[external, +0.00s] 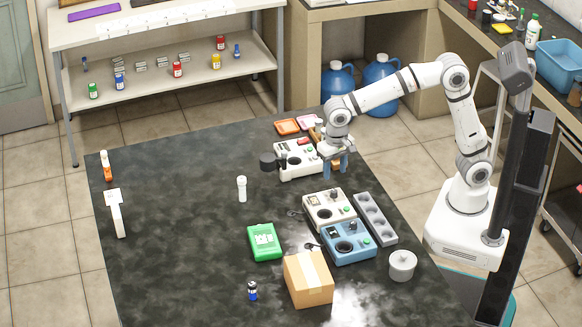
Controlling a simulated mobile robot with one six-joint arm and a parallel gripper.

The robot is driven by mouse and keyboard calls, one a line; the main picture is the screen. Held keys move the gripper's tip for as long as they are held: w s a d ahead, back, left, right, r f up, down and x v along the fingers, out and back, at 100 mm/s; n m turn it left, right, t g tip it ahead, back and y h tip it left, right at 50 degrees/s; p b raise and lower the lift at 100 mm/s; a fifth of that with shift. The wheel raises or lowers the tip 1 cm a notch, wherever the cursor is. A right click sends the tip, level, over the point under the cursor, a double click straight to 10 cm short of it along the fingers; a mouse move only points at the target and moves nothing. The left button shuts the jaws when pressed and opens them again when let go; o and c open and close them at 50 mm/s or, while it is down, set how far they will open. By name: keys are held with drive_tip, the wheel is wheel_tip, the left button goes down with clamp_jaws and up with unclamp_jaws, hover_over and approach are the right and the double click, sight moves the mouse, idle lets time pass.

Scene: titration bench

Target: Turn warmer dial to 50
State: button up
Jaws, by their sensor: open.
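Three bench devices stand on the dark table, and I cannot tell by label which is the warmer. A white device (291,168) with a red part on top stands at the back, next to my gripper. A cream device (318,212) with a dark knob and a green button stands nearer. A blue device (346,254) with a dark round plate and a knob touches or nearly touches its front side. Dial markings are too small to read. My gripper (336,168) is open, pointing down at the white device's right side. Its fingers partly hide what lies behind them; contact is unclear.
A grey tray with round wells (375,219) stands right of the cream device, a lidded grey pot (402,265) in front. A cardboard box (308,279), green case (264,242) and white bottle (242,189) stand left of these. The table's left middle is mostly clear.

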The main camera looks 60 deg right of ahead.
sight(332, 189)
drive_tip(key=m+p, duration=0.1)
drive_tip(key=p, duration=0.9)
drive_tip(key=shift+r, duration=0.35)
drive_tip(key=shift+f+p, duration=0.6)
drive_tip(key=shift+f, duration=3.65)
drive_tip(key=shift+c, duration=0.6)
